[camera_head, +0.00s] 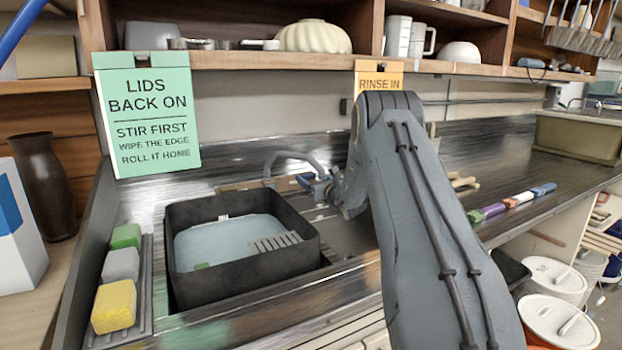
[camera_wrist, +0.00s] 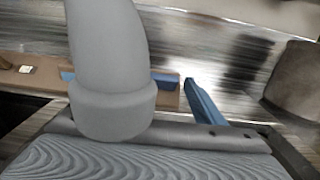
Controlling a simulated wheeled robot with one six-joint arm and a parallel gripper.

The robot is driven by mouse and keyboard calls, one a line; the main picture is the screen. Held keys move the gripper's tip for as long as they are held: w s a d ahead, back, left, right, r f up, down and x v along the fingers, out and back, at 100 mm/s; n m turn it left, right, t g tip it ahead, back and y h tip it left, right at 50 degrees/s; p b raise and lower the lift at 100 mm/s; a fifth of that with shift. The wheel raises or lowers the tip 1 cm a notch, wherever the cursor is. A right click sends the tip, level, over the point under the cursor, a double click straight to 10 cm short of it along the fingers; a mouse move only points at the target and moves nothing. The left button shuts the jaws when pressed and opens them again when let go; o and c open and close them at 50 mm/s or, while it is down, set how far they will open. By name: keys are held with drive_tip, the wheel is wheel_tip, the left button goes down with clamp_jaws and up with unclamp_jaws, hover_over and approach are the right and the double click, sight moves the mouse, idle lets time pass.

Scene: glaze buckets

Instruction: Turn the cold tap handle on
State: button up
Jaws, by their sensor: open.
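The grey curved tap spout (camera_head: 291,157) rises behind the black basin in the head view. It appears large and close in the wrist view (camera_wrist: 105,60). A blue tap lever (camera_wrist: 204,101) slants beside the spout in the wrist view, with a second blue piece (camera_wrist: 166,80) just behind the spout. A blue part (camera_head: 304,180) also shows at the tap's base in the head view. My gripper (camera_head: 322,187) is open at the tap, close to the blue part. Whether it touches the lever cannot be told. My arm hides the area right of the tap.
A black basin (camera_head: 180,260) with pale water sits in the counter. Green, grey and yellow sponges (camera_head: 114,306) lie left of it. A green sign (camera_head: 148,110) and an orange sign (camera_head: 378,76) hang from the shelf. Colored sticks (camera_head: 512,201) lie on the right counter.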

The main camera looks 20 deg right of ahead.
drive_tip(key=shift+w, duration=0.3)
drive_tip(key=c, duration=1.1)
drive_tip(key=shift+o, duration=0.2)
